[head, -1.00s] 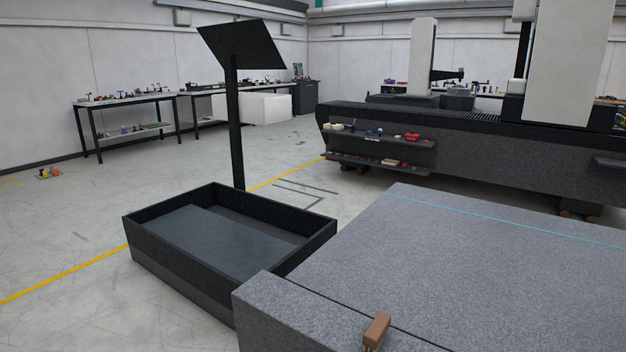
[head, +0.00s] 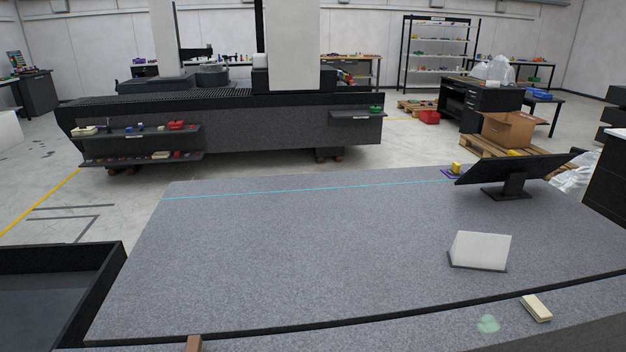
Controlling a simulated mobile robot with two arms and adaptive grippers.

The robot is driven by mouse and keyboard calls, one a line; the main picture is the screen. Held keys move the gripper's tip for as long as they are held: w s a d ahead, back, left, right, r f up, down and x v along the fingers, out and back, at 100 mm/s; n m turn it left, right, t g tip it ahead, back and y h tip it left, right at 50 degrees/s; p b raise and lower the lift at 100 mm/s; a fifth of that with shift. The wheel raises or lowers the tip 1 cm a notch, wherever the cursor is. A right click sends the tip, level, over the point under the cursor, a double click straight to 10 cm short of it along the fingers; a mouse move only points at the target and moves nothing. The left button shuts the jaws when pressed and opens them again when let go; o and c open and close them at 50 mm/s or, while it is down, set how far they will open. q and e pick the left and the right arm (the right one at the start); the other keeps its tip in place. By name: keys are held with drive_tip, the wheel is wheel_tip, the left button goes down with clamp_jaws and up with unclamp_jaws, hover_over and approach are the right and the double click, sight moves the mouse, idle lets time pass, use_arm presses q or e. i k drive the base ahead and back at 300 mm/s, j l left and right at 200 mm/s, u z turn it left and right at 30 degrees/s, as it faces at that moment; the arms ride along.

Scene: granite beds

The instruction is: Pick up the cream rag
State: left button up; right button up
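I cannot make out a cream rag for certain. A small cream block-like thing (head: 536,308) lies at the front right of the granite bed (head: 300,260), beside a pale green smear; whether it is cloth or something stiff I cannot tell. A small cream thing (head: 84,130) also sits on the upper side shelf of the granite machine across the aisle, too small to identify. Neither of my grippers is in the head view.
A white wedge-shaped thing (head: 481,250) and a black monitor (head: 515,169) stand on the bed's right side. A brown block (head: 194,343) is at the front edge. A black open bin (head: 60,258) adjoins the left. The bed's middle is clear.

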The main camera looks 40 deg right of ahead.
sight(533, 306)
drive_tip(key=z, duration=2.8)
drive_tip(key=i+l+u, duration=0.1)
drive_tip(key=i+l, duration=0.15)
